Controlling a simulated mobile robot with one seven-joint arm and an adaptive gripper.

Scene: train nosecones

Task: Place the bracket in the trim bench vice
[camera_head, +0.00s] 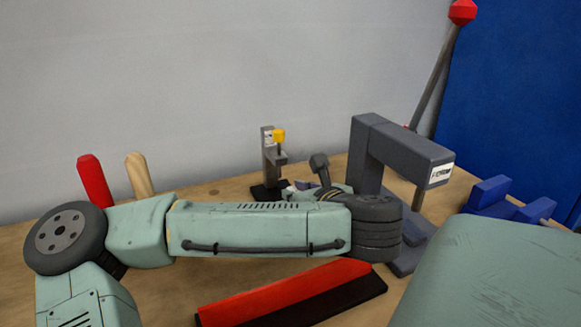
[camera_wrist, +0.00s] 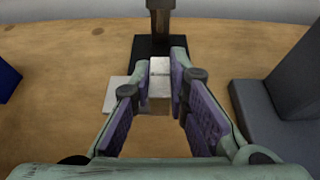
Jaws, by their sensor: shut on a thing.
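My gripper (camera_wrist: 160,82) is shut on a pale grey metal piece, which I take to be the bracket (camera_wrist: 159,88); its fingers with purple pads sit on either side of it. In the head view, only a small part of the gripper shows beyond my forearm, and I cannot make out the bracket there. Beyond the bracket in the wrist view is a black base (camera_wrist: 127,48) with an upright post (camera_wrist: 160,18). Two blue upright blocks (camera_head: 490,192) at the right in the head view look like a vice, but I cannot be sure.
A dark grey press (camera_head: 365,150) with a long red-knobbed lever stands right of my gripper. A grey fixture (camera_head: 267,145) with a yellow knob stands behind it. A red bar (camera_head: 285,292) lies in front. Red and tan handles (camera_head: 94,180) stand at the left. A pale plate (camera_wrist: 117,95) lies near the left finger.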

